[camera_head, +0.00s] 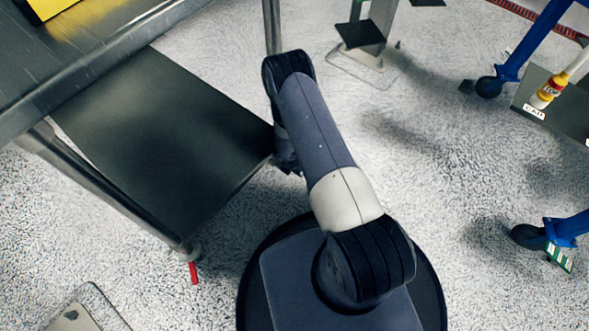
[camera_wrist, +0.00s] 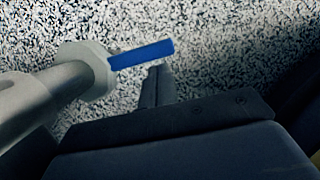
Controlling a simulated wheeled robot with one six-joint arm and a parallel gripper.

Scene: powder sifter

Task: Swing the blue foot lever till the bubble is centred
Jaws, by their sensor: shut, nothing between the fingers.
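The blue foot lever (camera_wrist: 142,54) sticks out to the right from a pale round foot collar (camera_wrist: 88,70) in the wrist view. The collar sits at the end of a grey leg (camera_wrist: 35,98). My gripper (camera_wrist: 159,70) is shut and empty, its fingertips just below the lever's free end in the picture. I cannot tell whether they touch the lever. No bubble shows in either view.
A steel table (camera_head: 90,75) with a dark lower shelf (camera_head: 150,140) stands at left. A red lever (camera_head: 193,272) is at its front leg's foot. A blue-framed cart (camera_head: 522,50) carrying a bottle (camera_head: 549,91) stands at right.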

